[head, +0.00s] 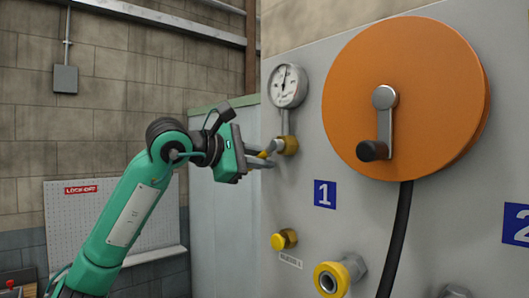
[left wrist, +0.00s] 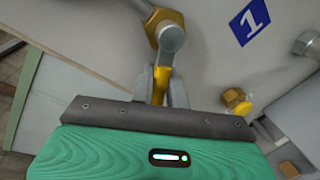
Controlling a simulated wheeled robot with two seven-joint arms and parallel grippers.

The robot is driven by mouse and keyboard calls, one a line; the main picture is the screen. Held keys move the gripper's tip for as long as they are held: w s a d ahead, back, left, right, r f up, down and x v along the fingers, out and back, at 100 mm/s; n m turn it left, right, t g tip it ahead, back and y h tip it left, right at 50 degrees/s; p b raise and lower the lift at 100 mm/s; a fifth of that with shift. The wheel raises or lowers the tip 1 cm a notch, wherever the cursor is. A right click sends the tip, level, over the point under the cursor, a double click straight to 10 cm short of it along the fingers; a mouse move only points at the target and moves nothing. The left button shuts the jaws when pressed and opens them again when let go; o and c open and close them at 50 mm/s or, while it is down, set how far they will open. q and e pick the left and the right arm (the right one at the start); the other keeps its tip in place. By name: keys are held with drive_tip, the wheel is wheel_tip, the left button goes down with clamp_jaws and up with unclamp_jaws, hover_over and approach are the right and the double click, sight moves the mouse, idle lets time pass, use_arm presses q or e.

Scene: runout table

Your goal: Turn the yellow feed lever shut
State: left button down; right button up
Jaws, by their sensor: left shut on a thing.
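The yellow feed lever (left wrist: 160,86) sticks out from a brass valve fitting (head: 288,146) on the grey panel, below a round gauge. My left gripper (head: 266,155) is at the lever, its fingers shut on the yellow handle. In the left wrist view the two grey fingers of my left gripper (left wrist: 162,88) stand on either side of the handle. The brass fitting also shows there (left wrist: 164,24), with a grey lever hub in front. The far end of the lever is hidden by the gripper. My right gripper is not in view.
The gauge (head: 287,86) stands just above the valve. A large orange reel (head: 430,75) with a crank and black hose (head: 397,235) sits to the right. A yellow cap (head: 285,239) and yellow coupling (head: 332,278) project lower down. The space left of the panel looks open.

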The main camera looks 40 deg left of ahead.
use_arm(q)
drive_tip(key=shift+a+r+m+p, duration=0.2)
drive_tip(key=shift+r+m+p, duration=0.35)
drive_tip(key=shift+m, duration=0.25)
drive_tip(key=shift+r+m+y, duration=0.15)
drive_tip(key=shift+m+y, duration=0.25)
drive_tip(key=shift+a+r+m+y+p, duration=0.15)
drive_tip(key=shift+r+m+y+p, duration=0.2)
drive_tip(key=shift+m, duration=0.55)
drive_tip(key=shift+r+m, duration=0.25)
drive_tip(key=shift+m, duration=0.25)
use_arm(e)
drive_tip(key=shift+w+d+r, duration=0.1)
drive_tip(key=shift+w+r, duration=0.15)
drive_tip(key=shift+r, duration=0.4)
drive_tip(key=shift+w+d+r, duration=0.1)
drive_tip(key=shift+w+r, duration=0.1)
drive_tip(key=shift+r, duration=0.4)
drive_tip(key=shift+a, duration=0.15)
use_arm(q)
drive_tip(key=c, duration=1.4)
unclamp_jaws()
drive_tip(key=shift+w, duration=0.1)
drive_tip(key=shift+c, duration=0.2)
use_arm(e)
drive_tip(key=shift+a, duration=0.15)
